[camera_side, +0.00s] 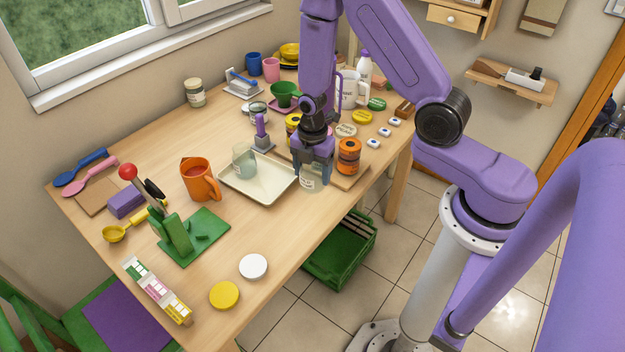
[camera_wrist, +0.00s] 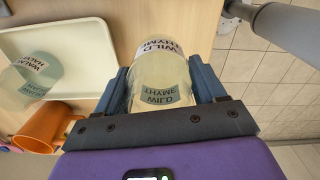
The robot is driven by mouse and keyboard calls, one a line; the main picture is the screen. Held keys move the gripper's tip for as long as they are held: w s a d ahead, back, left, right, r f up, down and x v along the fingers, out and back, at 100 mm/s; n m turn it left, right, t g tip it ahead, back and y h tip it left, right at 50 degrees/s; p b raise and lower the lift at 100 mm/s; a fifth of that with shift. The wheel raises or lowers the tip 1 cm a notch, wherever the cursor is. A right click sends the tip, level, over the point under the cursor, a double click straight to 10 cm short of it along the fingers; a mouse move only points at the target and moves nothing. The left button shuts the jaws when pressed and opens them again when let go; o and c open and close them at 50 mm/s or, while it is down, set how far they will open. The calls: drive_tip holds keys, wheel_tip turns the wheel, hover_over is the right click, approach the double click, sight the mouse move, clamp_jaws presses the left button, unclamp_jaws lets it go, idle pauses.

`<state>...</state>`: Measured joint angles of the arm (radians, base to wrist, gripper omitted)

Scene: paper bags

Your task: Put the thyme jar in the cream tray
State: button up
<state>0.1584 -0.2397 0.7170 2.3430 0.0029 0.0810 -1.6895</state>
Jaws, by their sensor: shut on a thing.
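The thyme jar (camera_wrist: 160,80) is clear, with pale contents and a white "WILD THYME" label. My gripper (camera_wrist: 160,88) is shut on it, one finger on each side. In the side view my gripper (camera_side: 313,165) points down, with the jar (camera_side: 311,184) low between its fingers near the table's right edge. Whether the jar touches the surface below is unclear. The cream tray (camera_side: 266,181) lies just left of the jar; it also shows at left in the wrist view (camera_wrist: 85,42). A clear walnut halves jar (camera_side: 243,160) stands in the tray's left part.
An orange-labelled jar (camera_side: 348,158) stands on a wooden board right of my gripper. A small purple-handled tool (camera_side: 262,132) is behind the tray. An orange mug (camera_side: 199,180) stands left of it. The tray's right part is bare. Floor lies beyond the table edge.

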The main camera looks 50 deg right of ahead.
wheel_tip(320, 180, up, 5)
drive_tip(key=shift+a+f, duration=0.1)
drive_tip(key=shift+n, duration=0.3)
drive_tip(key=r, duration=0.1)
drive_tip(key=a+r, duration=0.1)
drive_tip(key=s+a+r, duration=0.1)
drive_tip(key=shift+s+r, duration=0.1)
drive_tip(key=shift+r, duration=0.15)
drive_tip(key=shift+w, duration=0.2)
drive_tip(key=w+f, duration=0.3)
drive_tip(key=w, duration=0.1)
drive_tip(key=w+f, duration=0.3)
drive_tip(key=w, duration=0.2)
drive_tip(key=w+a+f, duration=0.1)
drive_tip(key=w+f, duration=0.2)
drive_tip(key=w, duration=0.1)
drive_tip(key=shift+w+f, duration=0.15)
drive_tip(key=shift+f, duration=1.7)
drive_tip(key=shift+f, duration=0.15)
